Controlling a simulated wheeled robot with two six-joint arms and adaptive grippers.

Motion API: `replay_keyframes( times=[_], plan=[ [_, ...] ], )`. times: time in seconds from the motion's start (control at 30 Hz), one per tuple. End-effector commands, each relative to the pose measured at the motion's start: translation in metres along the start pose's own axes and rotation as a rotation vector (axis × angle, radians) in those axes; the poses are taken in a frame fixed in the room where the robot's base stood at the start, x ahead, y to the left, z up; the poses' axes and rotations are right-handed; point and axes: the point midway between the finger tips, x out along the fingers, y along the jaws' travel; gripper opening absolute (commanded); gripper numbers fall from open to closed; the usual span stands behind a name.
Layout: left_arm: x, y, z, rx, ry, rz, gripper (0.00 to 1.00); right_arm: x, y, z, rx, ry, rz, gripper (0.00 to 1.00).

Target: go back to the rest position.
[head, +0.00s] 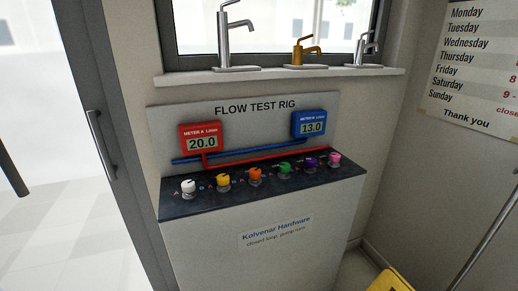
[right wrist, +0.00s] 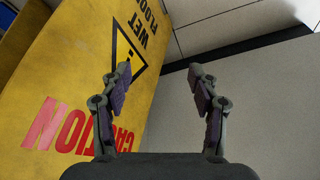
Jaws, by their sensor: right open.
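My right gripper (right wrist: 160,85) shows in the right wrist view. Its two fingers are spread apart with nothing between them. It is in front of a yellow wet-floor caution sign (right wrist: 70,85) on the left and a pale panel on the right. I cannot tell how far the fingers are from the sign. Neither gripper shows in the head view, and my left gripper is not in any view.
The flow test rig (head: 265,225) stands ahead with several coloured knobs, a red meter (head: 202,138) and a blue meter (head: 309,124). Taps stand on the sill (head: 280,78) above. The caution sign (head: 391,281) is at the bottom right. A door frame (head: 100,130) is at left.

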Motion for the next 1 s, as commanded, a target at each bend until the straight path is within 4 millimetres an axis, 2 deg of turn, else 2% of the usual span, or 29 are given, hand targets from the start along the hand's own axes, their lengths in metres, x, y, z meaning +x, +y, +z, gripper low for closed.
replay_keyframes(
  times=[0.03,0.1,0.2,0.4,0.53,0.57,0.6,0.8,0.9,1.0],
  plan=[
    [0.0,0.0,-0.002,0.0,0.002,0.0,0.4,0.012,-0.004,0.049,0.003,-0.046,0.029,0.61],
    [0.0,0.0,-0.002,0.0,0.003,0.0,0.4,0.022,-0.007,0.106,-0.006,-0.091,0.07,0.61],
    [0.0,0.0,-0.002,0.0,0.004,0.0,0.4,0.028,-0.015,0.177,-0.026,-0.142,0.107,0.61],
    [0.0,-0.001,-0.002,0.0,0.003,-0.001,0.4,0.023,-0.038,0.284,-0.072,-0.211,0.127,0.61],
    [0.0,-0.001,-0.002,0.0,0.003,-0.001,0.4,0.014,-0.056,0.341,-0.101,-0.246,0.119,0.61],
    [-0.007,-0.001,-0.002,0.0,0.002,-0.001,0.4,0.006,-0.059,0.344,-0.105,-0.246,0.117,0.61],
    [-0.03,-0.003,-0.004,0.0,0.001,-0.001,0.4,-0.014,-0.058,0.33,-0.105,-0.239,0.12,0.61],
    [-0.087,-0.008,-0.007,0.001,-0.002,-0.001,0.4,-0.069,-0.061,0.311,-0.104,-0.242,0.12,0.61],
    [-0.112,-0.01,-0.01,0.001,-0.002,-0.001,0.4,-0.092,-0.062,0.302,-0.104,-0.241,0.12,0.61],
    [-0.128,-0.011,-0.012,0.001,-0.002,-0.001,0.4,-0.107,-0.063,0.296,-0.104,-0.242,0.12,0.61]
  ],
)
